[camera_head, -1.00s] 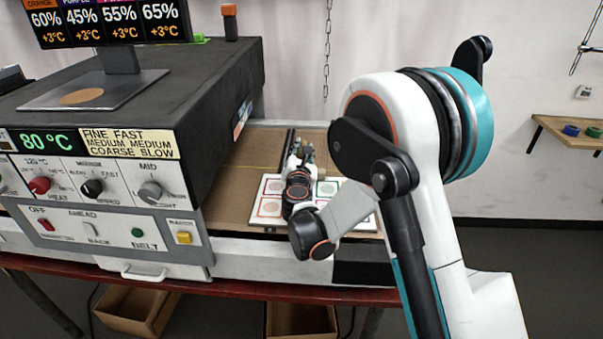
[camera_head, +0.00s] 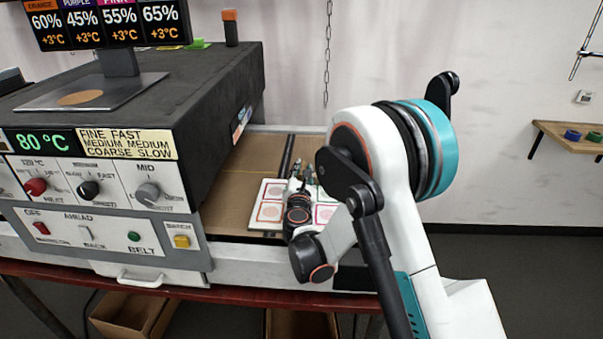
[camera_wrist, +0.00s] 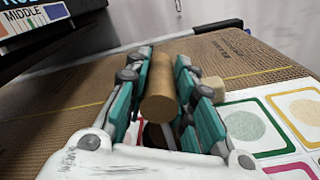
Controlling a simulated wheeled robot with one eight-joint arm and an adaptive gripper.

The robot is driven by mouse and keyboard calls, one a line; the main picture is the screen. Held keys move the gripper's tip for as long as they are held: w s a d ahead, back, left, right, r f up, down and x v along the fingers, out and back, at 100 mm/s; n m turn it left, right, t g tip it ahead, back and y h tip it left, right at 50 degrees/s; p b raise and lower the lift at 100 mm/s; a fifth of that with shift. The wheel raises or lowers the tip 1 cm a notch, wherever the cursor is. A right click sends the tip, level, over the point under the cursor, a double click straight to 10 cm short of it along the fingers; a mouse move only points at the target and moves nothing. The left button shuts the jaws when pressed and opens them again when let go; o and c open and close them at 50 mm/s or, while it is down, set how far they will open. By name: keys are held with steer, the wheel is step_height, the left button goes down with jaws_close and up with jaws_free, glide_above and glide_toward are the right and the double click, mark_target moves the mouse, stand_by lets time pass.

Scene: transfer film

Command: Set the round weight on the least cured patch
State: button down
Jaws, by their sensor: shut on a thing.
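My gripper (camera_wrist: 163,62) is shut on a brown cylinder (camera_wrist: 160,100), which seems to be the round weight. In the head view my gripper (camera_head: 303,178) is over the back part of a white card (camera_head: 257,222) of framed round patches, and the weight cannot be made out. A green-framed patch (camera_wrist: 242,126) and an orange-framed patch (camera_wrist: 303,110) lie right of the gripper in the wrist view. A magenta-framed patch (camera_head: 323,213) and a red-framed patch (camera_head: 268,212) show in the head view. My arm hides part of the card.
A small pale block (camera_wrist: 213,89) is just right of the gripper. The card lies on a brown belt (camera_head: 240,170) beside a dark dryer (camera_head: 190,90). A screen (camera_head: 110,22) above reads 60%, 45%, 55% and 65%. A wall shelf (camera_head: 570,136) is far right.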

steer(key=c, duration=1.4)
jaws_free()
steer(key=shift+o, duration=0.2)
steer(key=shift+r, duration=0.15)
steer(key=s, duration=1.1)
steer(key=shift+s, duration=0.55)
steer(key=shift+r, duration=0.1)
